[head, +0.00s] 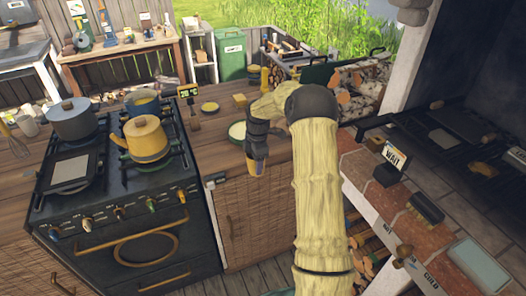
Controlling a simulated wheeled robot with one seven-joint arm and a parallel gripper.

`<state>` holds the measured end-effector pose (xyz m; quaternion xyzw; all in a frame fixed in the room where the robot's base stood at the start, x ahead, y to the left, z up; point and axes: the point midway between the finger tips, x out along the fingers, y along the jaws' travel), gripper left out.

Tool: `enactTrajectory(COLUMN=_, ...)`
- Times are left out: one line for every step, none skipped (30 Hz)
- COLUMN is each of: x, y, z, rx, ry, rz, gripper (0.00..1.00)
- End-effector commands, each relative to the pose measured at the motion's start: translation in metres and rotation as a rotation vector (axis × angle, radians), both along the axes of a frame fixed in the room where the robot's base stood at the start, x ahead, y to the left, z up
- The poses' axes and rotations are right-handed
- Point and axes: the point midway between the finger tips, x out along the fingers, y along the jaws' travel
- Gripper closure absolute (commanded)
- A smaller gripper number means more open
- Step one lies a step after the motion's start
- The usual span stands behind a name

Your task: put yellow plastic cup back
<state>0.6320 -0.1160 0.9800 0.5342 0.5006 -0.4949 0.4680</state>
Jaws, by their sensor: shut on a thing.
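My gripper (257,154) points down at the front edge of the wooden counter (220,150), to the right of the stove. My arm covers part of the counter to the right.
A black stove (130,215) with a yellow kettle (146,138) and a grey pot (72,118) stands left. A brick ledge (425,225) is right.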

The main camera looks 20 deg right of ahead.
Motion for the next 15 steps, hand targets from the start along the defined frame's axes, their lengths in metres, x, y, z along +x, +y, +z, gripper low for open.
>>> enactTrajectory(x=-0.004, y=0.008, z=-0.007, rx=-0.002, ry=0.003, rz=-0.066, gripper=0.66)
enactTrajectory(x=-0.005, y=0.013, z=-0.011, rx=-0.002, ry=0.002, rz=-0.11, gripper=0.66)
enactTrajectory(x=-0.007, y=0.018, z=-0.016, rx=-0.002, ry=0.001, rz=-0.169, gripper=0.66)
enactTrajectory(x=-0.009, y=0.022, z=-0.02, rx=-0.003, ry=0.002, rz=-0.213, gripper=0.66)
enactTrajectory(x=-0.011, y=0.026, z=-0.024, rx=-0.004, ry=0.001, rz=-0.258, gripper=0.66)
enactTrajectory(x=-0.014, y=0.031, z=-0.028, rx=-0.005, ry=0.0, rz=-0.316, gripper=0.66)
enactTrajectory(x=-0.016, y=0.035, z=-0.032, rx=-0.005, ry=0.0, rz=-0.36, gripper=0.66)
enactTrajectory(x=-0.018, y=0.039, z=-0.035, rx=-0.005, ry=-0.001, rz=-0.404, gripper=0.66)
enactTrajectory(x=-0.022, y=0.044, z=-0.04, rx=-0.006, ry=0.0, rz=-0.46, gripper=0.66)
enactTrajectory(x=-0.024, y=0.048, z=-0.044, rx=-0.007, ry=-0.001, rz=-0.504, gripper=0.66)
enactTrajectory(x=-0.027, y=0.051, z=-0.047, rx=-0.007, ry=-0.001, rz=-0.548, gripper=0.66)
enactTrajectory(x=-0.03, y=0.056, z=-0.051, rx=-0.007, ry=-0.001, rz=-0.605, gripper=0.66)
enactTrajectory(x=-0.032, y=0.06, z=-0.054, rx=-0.007, ry=-0.003, rz=-0.647, gripper=0.66)
enactTrajectory(x=-0.036, y=0.063, z=-0.058, rx=-0.008, ry=-0.002, rz=-0.691, gripper=0.66)
enactTrajectory(x=-0.039, y=0.068, z=-0.061, rx=-0.008, ry=-0.003, rz=-0.747, gripper=0.66)
